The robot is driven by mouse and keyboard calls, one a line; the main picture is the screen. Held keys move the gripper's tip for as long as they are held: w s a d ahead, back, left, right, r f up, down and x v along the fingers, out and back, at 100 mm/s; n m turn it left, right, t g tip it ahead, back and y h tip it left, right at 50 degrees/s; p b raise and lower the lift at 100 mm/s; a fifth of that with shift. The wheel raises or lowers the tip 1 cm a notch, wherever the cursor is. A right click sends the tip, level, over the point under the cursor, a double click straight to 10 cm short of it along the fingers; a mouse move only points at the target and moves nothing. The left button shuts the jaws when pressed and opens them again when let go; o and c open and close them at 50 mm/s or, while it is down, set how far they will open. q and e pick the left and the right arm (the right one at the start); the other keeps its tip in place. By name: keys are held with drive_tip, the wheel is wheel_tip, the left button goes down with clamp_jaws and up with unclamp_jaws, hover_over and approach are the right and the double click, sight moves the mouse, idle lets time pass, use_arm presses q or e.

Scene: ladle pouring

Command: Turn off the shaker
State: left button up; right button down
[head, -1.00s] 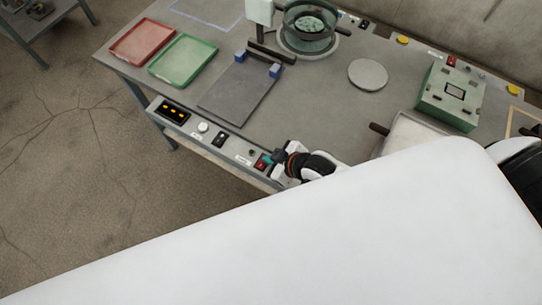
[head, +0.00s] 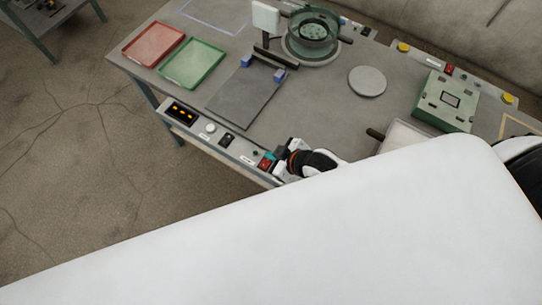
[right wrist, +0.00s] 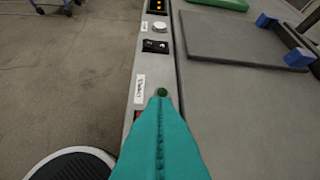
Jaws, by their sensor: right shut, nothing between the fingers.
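The shaker looks to be the flat dark grey plate (head: 240,98) with blue clamps (head: 279,76) on the table; part of it shows in the right wrist view (right wrist: 245,38). A control strip (head: 212,135) runs along the table's front edge. It carries a red switch (head: 265,164), and a small dark green round light or button (right wrist: 162,92) beside a label (right wrist: 140,88) that is hard to read. My right gripper (head: 271,156) is shut and empty, its teal fingertips at the red switch. In the right wrist view the fingers (right wrist: 160,98) cover most of the switch; contact cannot be told. My left gripper is out of view.
The strip also holds an orange-lit display (head: 182,112), a white knob (head: 210,128) and a black switch (head: 227,139). Red (head: 153,43) and green (head: 192,63) trays, a glass vessel (head: 312,32), a round disc (head: 367,81) and a green box (head: 446,101) stand on the table.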

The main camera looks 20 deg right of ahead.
drive_tip(key=d+b+v, duration=0.1)
drive_tip(key=v, duration=0.8)
drive_tip(key=shift+w+d, duration=0.3)
drive_tip(key=shift+f, duration=0.1)
